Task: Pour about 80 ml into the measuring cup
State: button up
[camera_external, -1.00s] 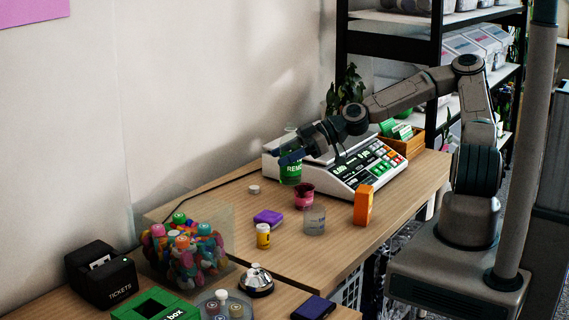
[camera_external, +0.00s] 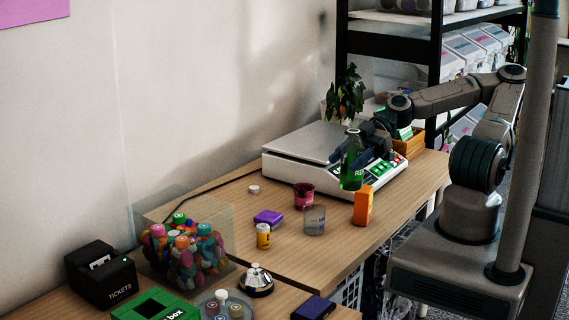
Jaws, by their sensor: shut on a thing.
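My gripper (camera_external: 368,154) is shut on a green bottle (camera_external: 352,165) and holds it upright in front of the scale's keypad, above the table. Part of the bottle's label shows. The clear measuring cup (camera_external: 314,220) stands on the table, lower left of the bottle and apart from it. I cannot make out a liquid level in the cup. A dark red cup (camera_external: 303,196) stands just behind the measuring cup.
A white scale (camera_external: 310,150) stands behind. An orange box (camera_external: 363,206) stands right of the measuring cup. A purple block (camera_external: 268,218), a yellow bottle (camera_external: 263,236) and a white cap (camera_external: 254,189) are to the left. Bare table lies in front of the cup.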

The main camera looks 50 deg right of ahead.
notch_tip(320, 180, down, 12)
dwell(0.6)
jog(key=shift+w+p, duration=0.15)
jog(key=shift+p, duration=0.3)
